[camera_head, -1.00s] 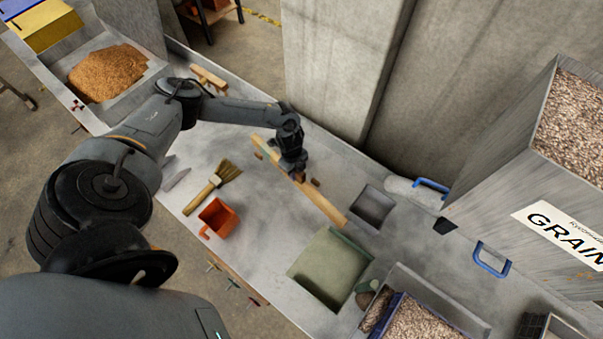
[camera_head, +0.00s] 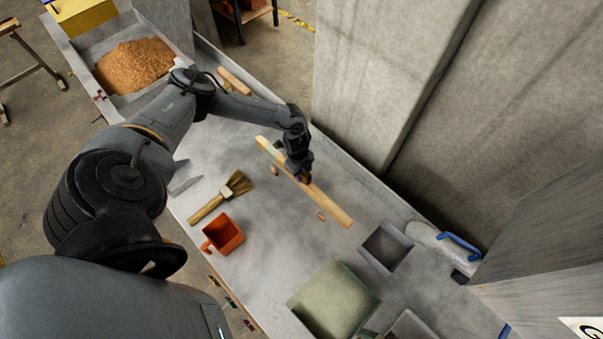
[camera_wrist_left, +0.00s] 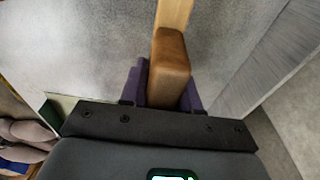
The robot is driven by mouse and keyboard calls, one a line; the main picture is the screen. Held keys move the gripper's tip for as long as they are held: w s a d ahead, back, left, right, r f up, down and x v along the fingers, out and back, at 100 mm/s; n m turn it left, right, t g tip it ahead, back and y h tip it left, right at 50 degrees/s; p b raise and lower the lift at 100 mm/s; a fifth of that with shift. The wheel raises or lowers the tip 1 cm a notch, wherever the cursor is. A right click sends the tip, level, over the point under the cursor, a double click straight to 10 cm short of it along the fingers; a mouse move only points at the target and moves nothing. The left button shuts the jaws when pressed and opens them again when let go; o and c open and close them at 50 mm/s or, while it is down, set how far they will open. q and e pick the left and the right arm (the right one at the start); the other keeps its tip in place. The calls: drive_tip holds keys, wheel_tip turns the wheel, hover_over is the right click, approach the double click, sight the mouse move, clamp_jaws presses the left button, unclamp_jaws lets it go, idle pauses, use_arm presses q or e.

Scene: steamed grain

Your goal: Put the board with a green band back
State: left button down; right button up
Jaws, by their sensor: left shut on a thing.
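A long pale wooden board (camera_head: 332,209) lies slantwise over the grey bench in the head view. A faint greenish patch shows near its upper left end; I cannot make out a clear band. My left gripper (camera_head: 304,178) is at the board's middle, pointing down. In the left wrist view the gripper (camera_wrist_left: 168,85) is shut on a brown wooden grip block (camera_wrist_left: 171,52), with the pale board (camera_wrist_left: 173,12) running beyond it. I cannot tell whether the board touches the bench. My right gripper is not in view.
A bin of brown grain (camera_head: 135,66) is at upper left. A concrete wall rises behind.

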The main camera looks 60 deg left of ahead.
use_arm(q)
wheel_tip(320, 180, down, 6)
drive_tip(key=b, duration=0.5)
drive_tip(key=shift+w+r, duration=0.1)
drive_tip(key=shift+r, duration=0.05)
drive_tip(key=shift+f+b, duration=0.55)
drive_tip(key=shift+f, duration=0.2)
drive_tip(key=shift+f, duration=0.45)
idle(0.4)
drive_tip(key=c, duration=0.9)
unclamp_jaws()
drive_tip(key=shift+a, duration=0.1)
drive_tip(key=shift+o, duration=0.8)
